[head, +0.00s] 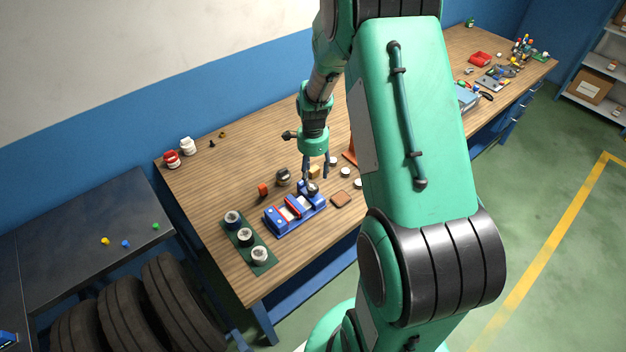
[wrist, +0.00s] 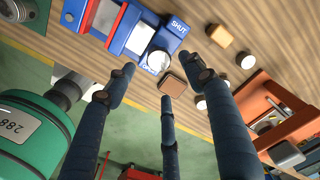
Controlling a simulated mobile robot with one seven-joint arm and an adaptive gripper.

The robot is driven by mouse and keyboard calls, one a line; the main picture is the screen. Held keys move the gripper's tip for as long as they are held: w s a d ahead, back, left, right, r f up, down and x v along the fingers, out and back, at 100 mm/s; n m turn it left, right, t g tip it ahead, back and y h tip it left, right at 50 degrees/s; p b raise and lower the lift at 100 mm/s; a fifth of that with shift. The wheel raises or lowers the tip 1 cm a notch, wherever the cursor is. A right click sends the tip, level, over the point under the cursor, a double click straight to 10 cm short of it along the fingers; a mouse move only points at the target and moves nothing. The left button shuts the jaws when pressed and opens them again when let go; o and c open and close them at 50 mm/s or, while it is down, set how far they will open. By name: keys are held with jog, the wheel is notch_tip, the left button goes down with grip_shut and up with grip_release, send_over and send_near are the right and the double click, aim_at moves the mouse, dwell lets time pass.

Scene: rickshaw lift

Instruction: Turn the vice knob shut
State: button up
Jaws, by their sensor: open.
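The blue vice (head: 284,230) with a red jaw lies on the wooden workbench, below and left of my gripper (head: 317,176) in the head view. In the wrist view the vice (wrist: 132,36) is at the top. Its round pale-topped knob (wrist: 159,64) sits at the vice's near end, between the labels SHUT and OPEN. My gripper (wrist: 163,76) has three dark fingers, spread apart and empty. In the wrist view the knob appears between two fingertips; I cannot tell whether any finger touches it. In the head view the fingers partly cover the knob (head: 313,189).
A green mat (head: 248,247) with several round pieces lies left of the vice. Small blocks and discs surround the vice. An orange-red stand (wrist: 268,108) is right of my fingers in the wrist view.

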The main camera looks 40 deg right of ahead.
jog(key=shift+r, duration=2.65)
jog(key=shift+r, duration=0.1)
jog(key=s+a+r+n+t+b, duration=0.1)
jog(key=s+a+r+n+b, duration=0.15)
jog(key=a+r+n, duration=0.45)
jog(key=s+a+r+n+t+b, duration=0.1)
jog(key=s+a+r+n+t, duration=0.2)
jog(key=a+r, duration=0.7)
jog(key=s+a+r+n+b, duration=0.1)
jog(key=s+a+r+n, duration=0.2)
jog(key=s, duration=0.6)
jog(key=s+a+r+n+t+b, duration=0.1)
jog(key=s+a+r+n, duration=0.3)
jog(key=s+a+n, duration=0.3)
jog(key=shift+s+a+n+t+b, duration=0.2)
jog(key=shift+s+n+t+b, duration=0.15)
jog(key=shift+s, duration=0.65)
